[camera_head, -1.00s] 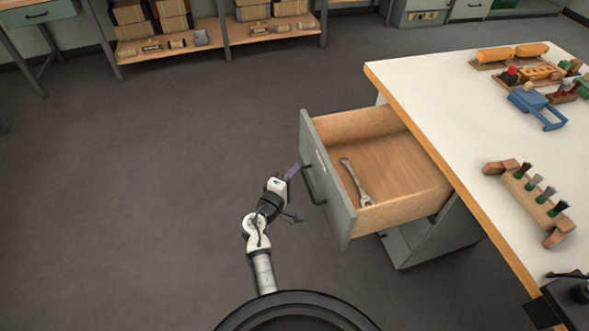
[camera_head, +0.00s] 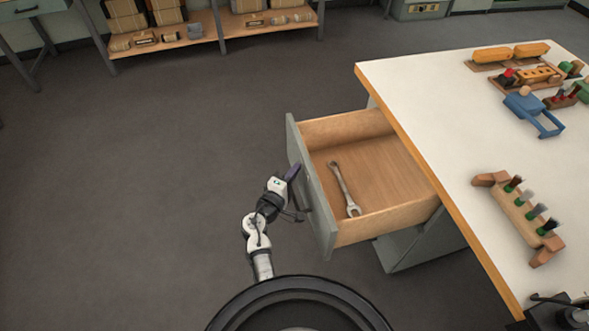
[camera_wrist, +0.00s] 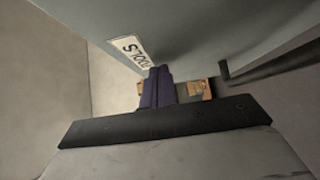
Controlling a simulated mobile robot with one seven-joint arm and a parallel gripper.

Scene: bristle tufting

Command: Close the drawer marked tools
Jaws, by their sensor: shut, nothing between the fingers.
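The tools drawer (camera_head: 372,178) stands pulled out from under the workbench, with a wrench (camera_head: 345,190) lying inside it. Its grey front faces left. In the wrist view a white label reading TOOLS (camera_wrist: 129,52) is on that grey front (camera_wrist: 200,30). A dark handle (camera_wrist: 265,62) shows to the right of the label. My gripper (camera_head: 293,172) is shut and empty, close to the outer side of the drawer front near the handle. Its fingertips (camera_wrist: 158,72) appear just below the label in the wrist view. I cannot tell whether they touch the front.
The white workbench top (camera_head: 430,95) carries a wooden brush holder (camera_head: 520,210), a blue tool (camera_head: 533,112) and several other items. Shelves with boxes (camera_head: 150,45) stand at the back left. The grey floor (camera_head: 130,190) left of the drawer is clear.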

